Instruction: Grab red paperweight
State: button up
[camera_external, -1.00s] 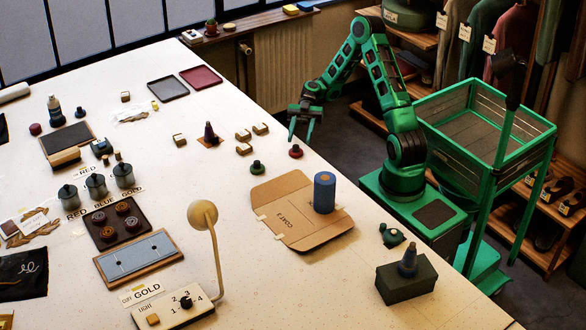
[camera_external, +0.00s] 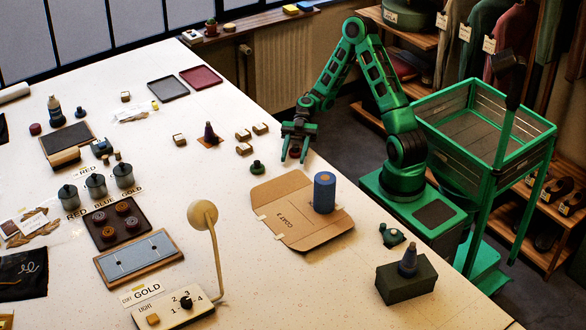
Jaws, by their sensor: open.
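The red paperweight (camera_external: 295,152) stands near the table's right edge, mostly hidden behind my gripper's fingers. My gripper (camera_external: 294,156) points down with its two fingers apart, one on each side of the paperweight as seen here. I cannot tell whether the fingers touch it. A green paperweight (camera_external: 257,168) of similar shape stands to the left and a little nearer the camera.
Several small wooden blocks (camera_external: 244,149) lie left of my gripper. A dark cone (camera_external: 210,132) stands beyond them. A cardboard folder (camera_external: 290,225) with a blue cylinder (camera_external: 324,192) on it lies nearer the camera. The table edge runs close on the right.

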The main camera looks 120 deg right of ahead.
jog(key=shift+c, duration=0.2)
grip_shut()
